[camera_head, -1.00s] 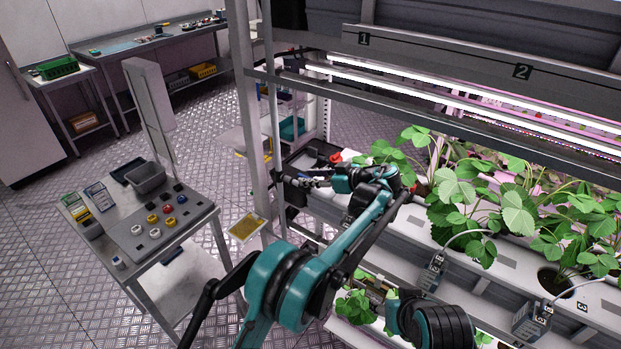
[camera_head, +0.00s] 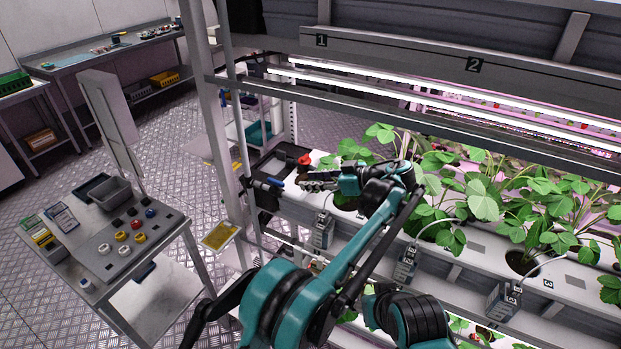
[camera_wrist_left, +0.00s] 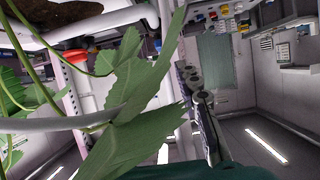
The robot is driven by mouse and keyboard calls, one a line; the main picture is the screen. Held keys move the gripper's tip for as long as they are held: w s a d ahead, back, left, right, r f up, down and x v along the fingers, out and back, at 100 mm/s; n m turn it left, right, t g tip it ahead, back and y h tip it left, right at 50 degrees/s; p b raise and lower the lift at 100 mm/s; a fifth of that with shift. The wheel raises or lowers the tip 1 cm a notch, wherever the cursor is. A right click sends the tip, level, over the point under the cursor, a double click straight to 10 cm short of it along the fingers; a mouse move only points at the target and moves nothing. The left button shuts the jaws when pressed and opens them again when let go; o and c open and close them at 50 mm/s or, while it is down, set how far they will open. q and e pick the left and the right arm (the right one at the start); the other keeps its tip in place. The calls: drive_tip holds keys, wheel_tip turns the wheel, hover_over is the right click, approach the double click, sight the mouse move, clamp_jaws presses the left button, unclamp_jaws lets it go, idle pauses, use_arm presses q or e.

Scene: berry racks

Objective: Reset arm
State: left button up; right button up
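My left arm reaches up from the bottom in the head view. Its teal and black wrist is bent over the white planting channel (camera_head: 480,237), beside strawberry plants (camera_head: 484,200). My left gripper (camera_head: 318,181) points left above the channel's near end and appears to hold no fruit. In the left wrist view the gripper (camera_wrist_left: 198,110) shows as a narrow grey strip, partly behind a large green leaf (camera_wrist_left: 135,85) close to the camera. Its opening cannot be made out. Part of my other arm shows at the bottom of the head view; its gripper is out of view.
A rack post (camera_head: 212,130) and crossbar stand left of my left arm. A grey cart (camera_head: 160,232) with knobs and a grey bin (camera_head: 110,194) stands at left. Small numbered tags (camera_head: 405,265) hang on the channel's front. Open floor (camera_head: 185,145) lies behind the cart.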

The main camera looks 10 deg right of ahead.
use_arm(q)
drive_tip(key=s+a+r+m+g+h, duration=0.1)
drive_tip(key=s+a+m+h, duration=0.3)
drive_tip(key=a, duration=0.6)
drive_tip(key=s+a+r+m+g+h, duration=0.1)
drive_tip(key=s+a+m, duration=0.1)
drive_tip(key=s+a, duration=0.65)
drive_tip(key=s+a+f+m+h, duration=0.1)
drive_tip(key=s+a+f+h, duration=0.1)
drive_tip(key=s, duration=0.4)
drive_tip(key=s+a+f+m+t+h, duration=0.1)
drive_tip(key=s+a+f+m+h, duration=0.1)
drive_tip(key=s+a+f, duration=0.2)
drive_tip(key=s+a+f+m+h+b, duration=0.1)
drive_tip(key=s+a+f+m+h, duration=0.1)
drive_tip(key=s, duration=0.8)
wheel_tip(320, 180, down, 3)
drive_tip(key=shift+a+r+t, duration=0.2)
drive_tip(key=shift+a+t, duration=0.1)
drive_tip(key=shift+a, duration=0.45)
drive_tip(key=shift+s, duration=0.1)
